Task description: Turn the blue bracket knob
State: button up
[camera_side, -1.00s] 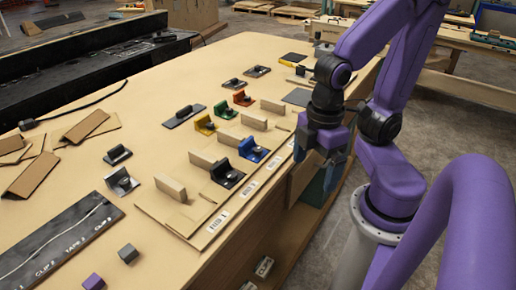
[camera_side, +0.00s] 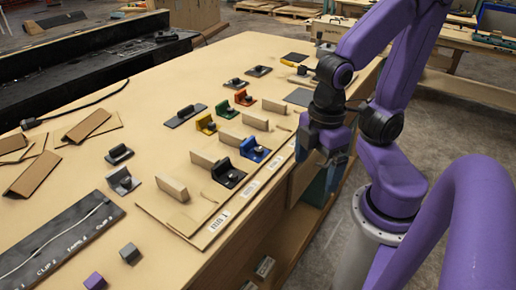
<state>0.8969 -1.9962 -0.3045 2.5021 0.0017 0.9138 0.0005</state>
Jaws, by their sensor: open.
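The blue bracket (camera_side: 249,145) stands upright on the tan board on the bench, in the row of coloured brackets. Its dark knob (camera_side: 259,150) sits at its foot on the right. My gripper (camera_side: 316,155) points down beyond the bench's right edge, to the right of the blue bracket and apart from it. It is open, and I see nothing between its fingers. The fingertips are small and dark in this view.
Loose grey and purple cubes (camera_side: 95,281) lie at the front left.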

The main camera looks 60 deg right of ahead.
jog(key=shift+w, duration=0.15)
jog(key=c, duration=0.7)
jog(key=shift+m, duration=0.9)
jog(key=w+r, duration=0.1)
jog(key=w, duration=0.2)
jog(key=w+r, duration=0.2)
jog(key=w, duration=0.1)
jog(key=w+r, duration=0.1)
jog(key=w, duration=0.2)
jog(key=shift+d+r, duration=0.2)
jog(key=shift+r, duration=0.15)
jog(key=c, duration=0.4)
notch_tip(320, 180, up, 6)
jog(key=m, duration=0.2)
send_over(259, 149)
notch_tip(259, 149, down, 18)
jog(key=shift+r, duration=0.2)
jog(key=shift+c, duration=0.4)
grip_shut()
